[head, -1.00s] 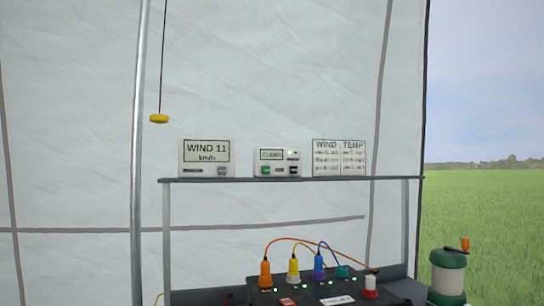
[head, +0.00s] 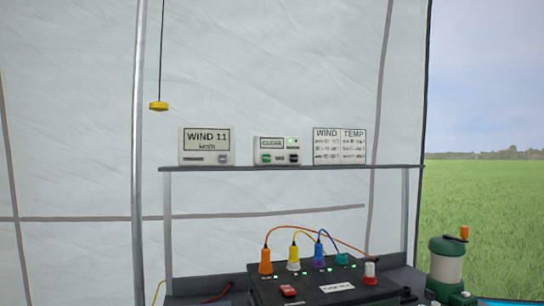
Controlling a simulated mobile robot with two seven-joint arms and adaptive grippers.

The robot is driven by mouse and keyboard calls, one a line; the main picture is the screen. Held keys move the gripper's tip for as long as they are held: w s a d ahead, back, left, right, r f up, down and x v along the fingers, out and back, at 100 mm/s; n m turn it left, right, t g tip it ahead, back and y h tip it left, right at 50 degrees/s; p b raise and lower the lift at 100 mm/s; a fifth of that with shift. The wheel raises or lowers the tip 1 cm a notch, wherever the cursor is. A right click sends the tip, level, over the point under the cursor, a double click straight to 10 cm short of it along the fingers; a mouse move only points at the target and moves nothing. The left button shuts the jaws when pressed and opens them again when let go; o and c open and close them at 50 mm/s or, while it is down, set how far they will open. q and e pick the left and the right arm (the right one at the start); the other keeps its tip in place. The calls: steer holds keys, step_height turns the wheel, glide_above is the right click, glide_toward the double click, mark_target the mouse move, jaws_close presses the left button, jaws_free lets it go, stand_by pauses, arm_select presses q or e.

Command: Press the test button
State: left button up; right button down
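A black box (head: 325,273) stands on the counter at the lower middle of the head view. On its top are a red button-like piece (head: 289,291), a white label (head: 337,287) too small to read, and a red-and-white knob (head: 370,273). I cannot read which part is marked as the test button. Neither of my grippers is in view.
A shelf (head: 290,168) above holds a WIND 11 display (head: 207,146), a CLEAR display unit (head: 279,151) and a WIND/TEMP chart (head: 339,147). A yellow pull (head: 159,106) hangs at left. A green hand-cranked device (head: 446,262) stands right of the box.

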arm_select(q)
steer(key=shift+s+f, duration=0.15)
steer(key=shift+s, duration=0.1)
